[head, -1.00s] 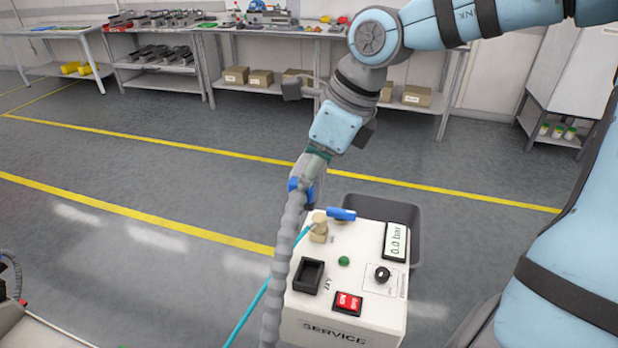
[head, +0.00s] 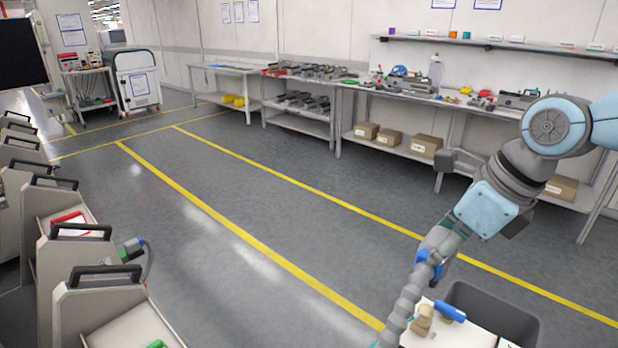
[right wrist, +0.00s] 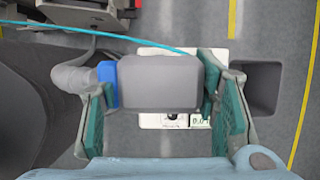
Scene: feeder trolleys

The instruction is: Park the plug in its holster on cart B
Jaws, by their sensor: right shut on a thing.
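The plug is a grey block with a blue collar (right wrist: 112,84) and a thick grey ribbed cable. In the right wrist view, it lies between the green-padded fingers of my right gripper (right wrist: 160,100), which is shut on it. In the head view, my right gripper (head: 443,238) holds the plug high over the floor at the right, with the ribbed cable (head: 405,300) hanging down. Several feeder trolleys (head: 60,255) stand at the left edge. No label tells which is cart B, and I cannot make out its holster. My left gripper is not in view.
A blue-green connector (head: 131,248) shows at one trolley. Benches (head: 350,87) line the wall. The middle floor is clear.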

